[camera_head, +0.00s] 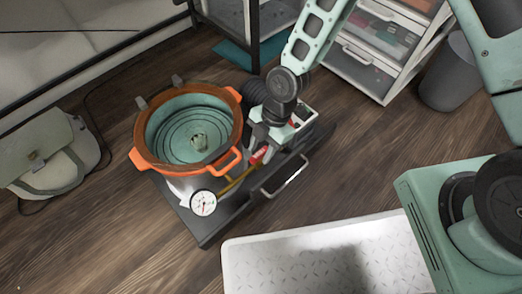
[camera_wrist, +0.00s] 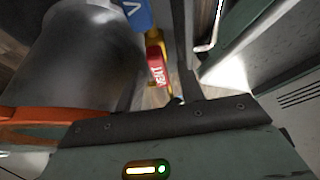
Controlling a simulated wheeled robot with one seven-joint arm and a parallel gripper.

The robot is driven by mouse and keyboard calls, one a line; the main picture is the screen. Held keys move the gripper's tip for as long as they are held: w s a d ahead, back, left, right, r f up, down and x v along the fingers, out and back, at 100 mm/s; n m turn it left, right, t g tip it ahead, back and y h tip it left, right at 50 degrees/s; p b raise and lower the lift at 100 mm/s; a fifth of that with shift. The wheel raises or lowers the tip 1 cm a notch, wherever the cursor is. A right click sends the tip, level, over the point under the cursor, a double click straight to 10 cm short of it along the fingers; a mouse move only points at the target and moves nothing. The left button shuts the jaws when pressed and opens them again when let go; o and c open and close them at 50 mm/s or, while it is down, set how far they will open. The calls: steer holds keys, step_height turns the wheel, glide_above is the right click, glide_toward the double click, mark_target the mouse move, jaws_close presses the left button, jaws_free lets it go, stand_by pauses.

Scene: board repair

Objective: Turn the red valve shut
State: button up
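The red valve handle (camera_head: 259,154) sits on a brass-coloured pipe in front of the orange-rimmed pot (camera_head: 139,160). In the wrist view the red handle (camera_wrist: 156,62) carries the word VENT. A blue handle (camera_wrist: 137,13) with white lettering shows just above it there. My gripper (camera_head: 264,145) points down right at the red handle. It looks open, with a dark finger to the right of the handle and a small gap between them in the wrist view. The other finger is hard to make out, and contact cannot be told.
A round white gauge (camera_head: 203,203) stands left of the valve. The pot and piping stand on a dark base (camera_head: 207,232) with a metal handle (camera_head: 287,177). A white tray (camera_head: 240,265) lies in front; drawers (camera_head: 362,72) and a grey bin (camera_head: 447,78) are at back right.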

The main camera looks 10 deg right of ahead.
steer(key=shift+a+f, duration=0.1)
steer(key=shift+c, duration=0.4)
jaws_close()
steer(key=shift+m+p, duration=0.3)
steer(key=shift+p, duration=0.1)
steer(key=m+p, duration=0.1)
steer(key=m+t+p, duration=0.1)
steer(key=m, duration=0.1)
steer(key=shift+s+r+y, duration=0.15)
steer(key=shift+r+y, duration=0.05)
steer(key=shift+y, duration=0.1)
steer(key=m+t+p, duration=0.2)
steer(key=m+p, duration=0.2)
steer(key=m, duration=0.1)
steer(key=shift+s, duration=0.15)
steer(key=m+t+p, duration=0.1)
steer(key=m, duration=0.1)
steer(key=m+p, duration=0.2)
steer(key=shift+s+m+t, duration=0.1)
steer(key=shift+m+t, duration=0.3)
steer(key=shift+f+m+t+h+p, duration=0.1)
steer(key=shift+m+t+h+p, duration=0.3)
steer(key=shift+m+p, duration=0.6)
steer(key=shift+m+t+h+p, duration=0.35)
steer(key=shift+m+p, duration=0.3)
steer(key=shift+m, duration=0.65)
steer(key=shift+a, duration=0.1)
